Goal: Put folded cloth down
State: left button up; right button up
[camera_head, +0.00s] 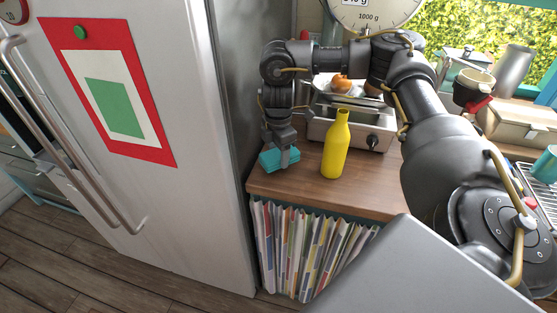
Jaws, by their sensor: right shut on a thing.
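The folded cloth (270,161) is a small teal block at the left end of the wooden counter, close to the fridge. My right gripper (286,155) points down and is shut on it. The cloth is at the level of the counter top; I cannot tell whether it touches the wood or hangs just above it. The fingers hide part of its right side. My left gripper is not in view.
A yellow bottle (336,150) stands on the wooden counter (300,189) right of the cloth. The fridge (190,190) borders the left. Curtain-like striped folders (310,250) fill the space below.

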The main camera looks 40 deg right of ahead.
aim_at(278, 153)
notch_tip(278, 153, down, 2)
jog(key=shift+f+p, duration=0.2)
jog(key=shift+p, duration=0.1)
jog(key=shift+d+f, duration=0.1)
jog(key=shift+f, duration=0.3)
jog(key=o, duration=1)
jog(key=shift+f, duration=0.15)
notch_tip(278, 153, up, 12)
jog(key=shift+r, duration=0.2)
